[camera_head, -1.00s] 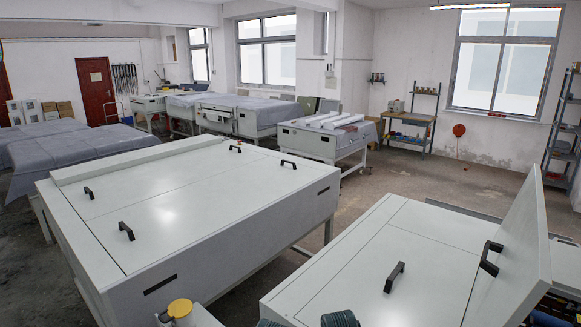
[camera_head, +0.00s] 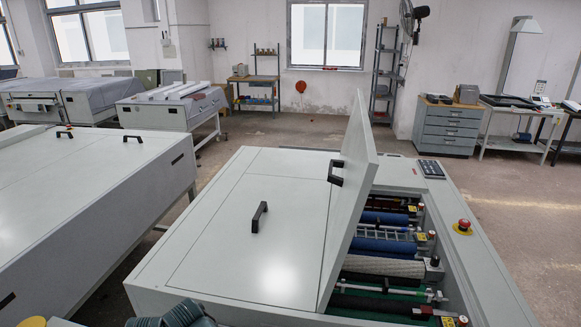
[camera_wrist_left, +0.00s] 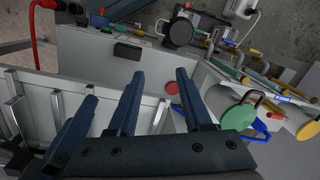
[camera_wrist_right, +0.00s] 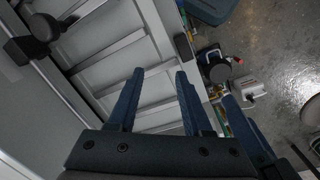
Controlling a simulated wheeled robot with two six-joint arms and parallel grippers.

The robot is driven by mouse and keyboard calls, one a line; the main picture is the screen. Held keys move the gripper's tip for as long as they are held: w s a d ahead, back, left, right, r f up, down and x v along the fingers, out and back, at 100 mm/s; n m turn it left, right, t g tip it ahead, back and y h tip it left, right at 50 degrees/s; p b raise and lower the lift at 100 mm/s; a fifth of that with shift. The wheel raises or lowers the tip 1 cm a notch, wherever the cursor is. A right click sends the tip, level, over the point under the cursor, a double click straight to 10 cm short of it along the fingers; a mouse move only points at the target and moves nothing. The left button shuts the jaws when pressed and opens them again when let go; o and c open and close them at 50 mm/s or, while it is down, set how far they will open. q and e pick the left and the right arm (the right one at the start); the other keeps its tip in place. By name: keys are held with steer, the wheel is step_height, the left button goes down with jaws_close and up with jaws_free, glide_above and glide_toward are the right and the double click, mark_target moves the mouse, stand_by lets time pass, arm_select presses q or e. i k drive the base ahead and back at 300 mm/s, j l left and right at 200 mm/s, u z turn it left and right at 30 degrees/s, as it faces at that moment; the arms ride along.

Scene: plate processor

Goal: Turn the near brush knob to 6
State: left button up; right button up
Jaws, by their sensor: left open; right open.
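The plate processor (camera_head: 220,190) stands in front of me in the head view, with its lid (camera_head: 350,190) raised. Small knobs and fittings line the right ends of the rollers, including a dark knob (camera_head: 435,260) and a nearer one at the bottom edge (camera_head: 462,321). Numbers on them are too small to read.
Black handles (camera_head: 259,217) stand up from the covers. Another white machine (camera_head: 80,200) stands at left. Floor behind the processor is clear.

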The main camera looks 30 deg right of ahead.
mark_target(435, 261)
steer(key=k, duration=0.65)
steer(key=z, duration=1.3)
steer(key=j+z, duration=0.25)
steer(key=z, duration=0.3)
steer(key=j, duration=1.6)
steer(key=k, duration=0.05)
